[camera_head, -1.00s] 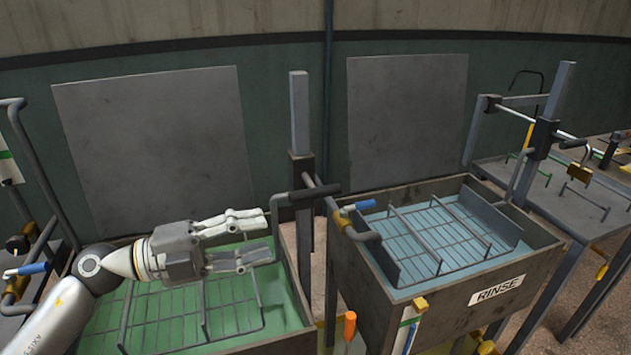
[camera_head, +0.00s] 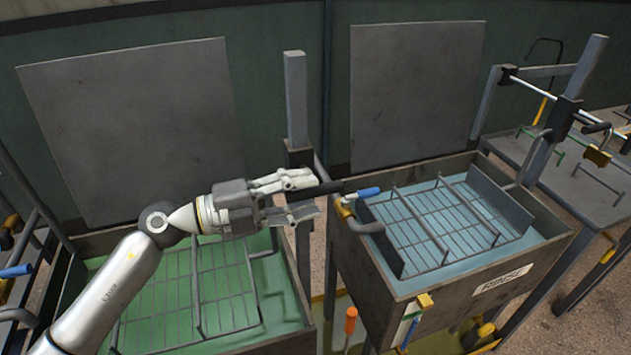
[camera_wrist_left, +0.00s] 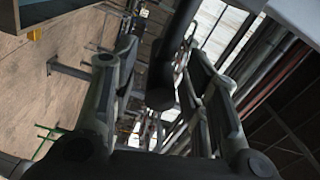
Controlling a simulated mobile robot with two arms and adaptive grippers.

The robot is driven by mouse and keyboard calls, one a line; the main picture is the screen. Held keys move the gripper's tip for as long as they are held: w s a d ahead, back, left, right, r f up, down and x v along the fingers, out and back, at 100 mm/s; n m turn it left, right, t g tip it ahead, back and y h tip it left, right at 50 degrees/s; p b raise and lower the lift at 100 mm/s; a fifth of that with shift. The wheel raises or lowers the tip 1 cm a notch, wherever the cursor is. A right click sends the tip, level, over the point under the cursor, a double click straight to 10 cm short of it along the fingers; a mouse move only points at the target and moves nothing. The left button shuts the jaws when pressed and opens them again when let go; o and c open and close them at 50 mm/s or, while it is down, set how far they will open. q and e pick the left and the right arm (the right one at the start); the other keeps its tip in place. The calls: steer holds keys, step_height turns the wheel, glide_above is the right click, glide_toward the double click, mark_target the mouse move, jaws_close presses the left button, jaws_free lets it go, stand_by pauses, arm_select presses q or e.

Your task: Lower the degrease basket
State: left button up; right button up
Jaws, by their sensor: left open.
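The wire basket (camera_head: 226,307) sits in the left tank of green liquid (camera_head: 157,310); I take it as the degrease basket, though no label shows on that tank. I cannot tell how deep it sits. A dark lever handle (camera_head: 326,190) sticks out by the grey post (camera_head: 296,110) between the tanks. My left gripper (camera_head: 303,197) is open, with its fingers at the handle. In the left wrist view a dark bar (camera_wrist_left: 165,65) lies between the two open fingers (camera_wrist_left: 158,95). Contact cannot be told. My right gripper is out of view.
The rinse tank (camera_head: 480,292) with blue liquid and its own wire basket (camera_head: 437,226) stands to the right. A blue-ended lever (camera_head: 368,192) is close to the gripper, at the rinse tank's rim. A grey table (camera_head: 572,190) stands further right.

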arm_select(q)
steer(key=shift+x, duration=1.3)
steer(key=shift+c, duration=0.6)
jaws_close()
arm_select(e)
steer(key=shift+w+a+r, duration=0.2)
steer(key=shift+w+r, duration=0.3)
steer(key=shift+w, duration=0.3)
